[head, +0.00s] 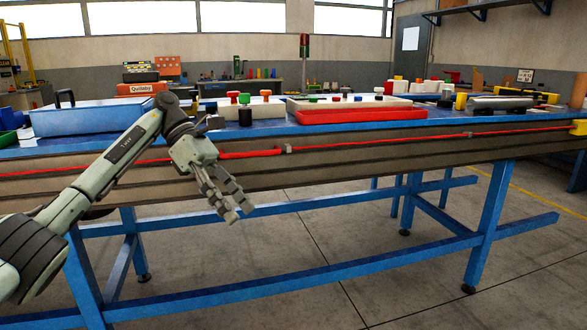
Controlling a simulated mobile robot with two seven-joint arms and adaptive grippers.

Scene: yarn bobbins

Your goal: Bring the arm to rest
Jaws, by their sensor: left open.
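My left arm (125,150) comes in from the left and bends down in front of the long workbench. Its gripper (238,211) hangs below the level of the bench top, in front of the bench's side. The fingers point down and to the right, and they are open with nothing between them. My right gripper is not in view.
The blue bench top (240,132) carries a blue case (85,118), a red tray (360,115) and several coloured bobbins. A red cord (350,147) runs along the bench's front side. Blue legs (490,225) stand below. The floor in front is clear.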

